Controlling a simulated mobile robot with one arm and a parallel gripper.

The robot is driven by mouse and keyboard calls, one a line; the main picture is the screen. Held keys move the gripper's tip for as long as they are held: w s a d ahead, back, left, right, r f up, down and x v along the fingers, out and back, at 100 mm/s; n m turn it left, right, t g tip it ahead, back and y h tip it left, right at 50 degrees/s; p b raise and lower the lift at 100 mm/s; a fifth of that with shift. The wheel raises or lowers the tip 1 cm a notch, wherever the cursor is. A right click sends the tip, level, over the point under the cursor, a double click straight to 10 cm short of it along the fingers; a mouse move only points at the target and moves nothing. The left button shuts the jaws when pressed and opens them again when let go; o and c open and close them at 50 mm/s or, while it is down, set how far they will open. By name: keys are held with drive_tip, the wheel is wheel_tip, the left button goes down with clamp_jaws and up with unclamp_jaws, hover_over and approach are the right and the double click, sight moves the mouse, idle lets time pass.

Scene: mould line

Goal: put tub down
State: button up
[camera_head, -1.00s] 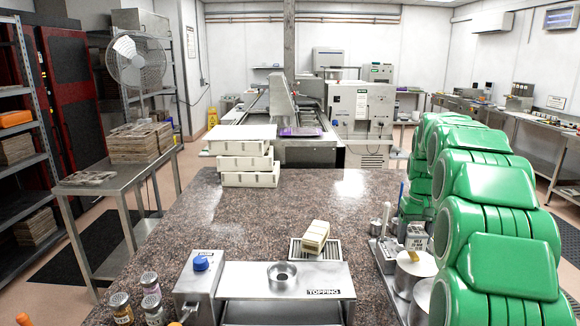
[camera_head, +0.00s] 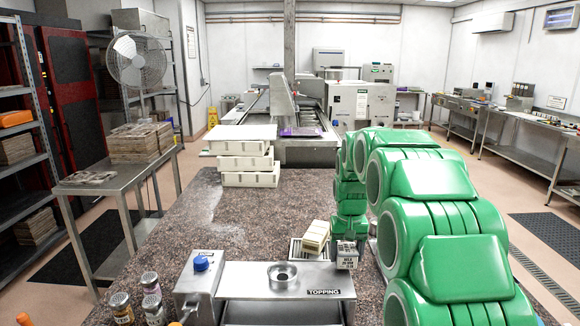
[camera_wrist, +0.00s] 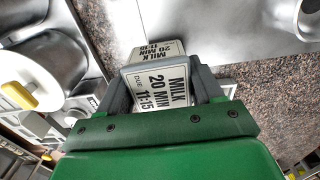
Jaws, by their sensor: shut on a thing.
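The tub (camera_head: 347,260) is a small grey container with a white label reading MILK 20 MIN. In the head view it hangs at the right end of the steel topping stand. My gripper (camera_head: 348,243) is above it, largely hidden by my green arm. In the wrist view the tub (camera_wrist: 160,88) sits between the grey fingers of my gripper (camera_wrist: 162,95), which is shut on it. Labels show on two of its faces, with 11:15 readable. I cannot tell whether its base touches anything.
The steel topping stand (camera_head: 250,301) has a round cup (camera_head: 282,275) on top. Behind it a cream block (camera_head: 316,234) lies on a grate. Stacked cream trays (camera_head: 249,179) stand farther back on the granite counter (camera_head: 180,236).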

drive_tip(key=shift+w+a+r, duration=0.1)
drive_tip(key=shift+w+a, duration=0.1)
drive_tip(key=shift+a, duration=0.05)
drive_tip(key=w+r+m, duration=0.3)
drive_tip(key=w+r, duration=0.2)
drive_tip(key=r, duration=0.1)
drive_tip(key=shift+w, duration=0.4)
drive_tip(key=shift+s, duration=0.1)
drive_tip(key=r, duration=0.1)
hover_over(355, 251)
drive_tip(key=s+d+f+n, duration=0.1)
drive_tip(key=s+f, duration=0.2)
drive_tip(key=s, duration=1.2)
drive_tip(key=s+f+n, duration=0.2)
drive_tip(key=s+f, duration=0.1)
drive_tip(key=s, duration=1.3)
drive_tip(key=shift+s+d, duration=0.15)
drive_tip(key=shift+d, duration=0.25)
